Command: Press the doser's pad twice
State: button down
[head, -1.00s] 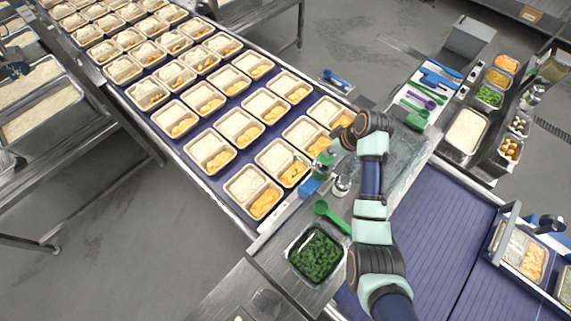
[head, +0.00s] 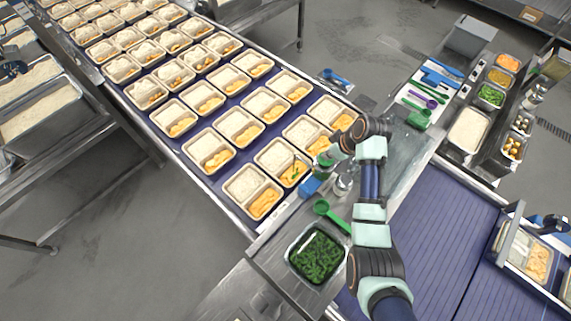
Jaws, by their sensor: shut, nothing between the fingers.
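My arm reaches up from the lower right and bends over at the wrist. My gripper (head: 318,172) points down beside the belt's near edge, small and partly hidden by the wrist. Its fingers look shut and empty. A blue block (head: 310,187), which seems to be part of the doser, sits just below the gripper at the belt edge. I cannot tell whether the fingers touch it. A shiny metal piece (head: 343,185) stands just right of it. The nearest tray (head: 282,159) beside the gripper holds rice, orange pieces and a few green bits.
The belt (head: 172,149) carries rows of portion trays to the upper left. A steel pan of green vegetables (head: 316,255) and a green scoop (head: 330,214) lie near my arm. Utensils on a white board (head: 425,98) and food bins are at right.

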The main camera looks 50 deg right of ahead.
notch_tip(320, 180, up, 4)
jog(key=p, duration=0.3)
jog(key=shift+f+p, duration=0.25)
jog(key=shift+p, duration=0.05)
dwell(0.5)
notch_tip(320, 180, up, 6)
jog(key=shift+f, duration=0.1)
dwell(0.4)
dwell(0.3)
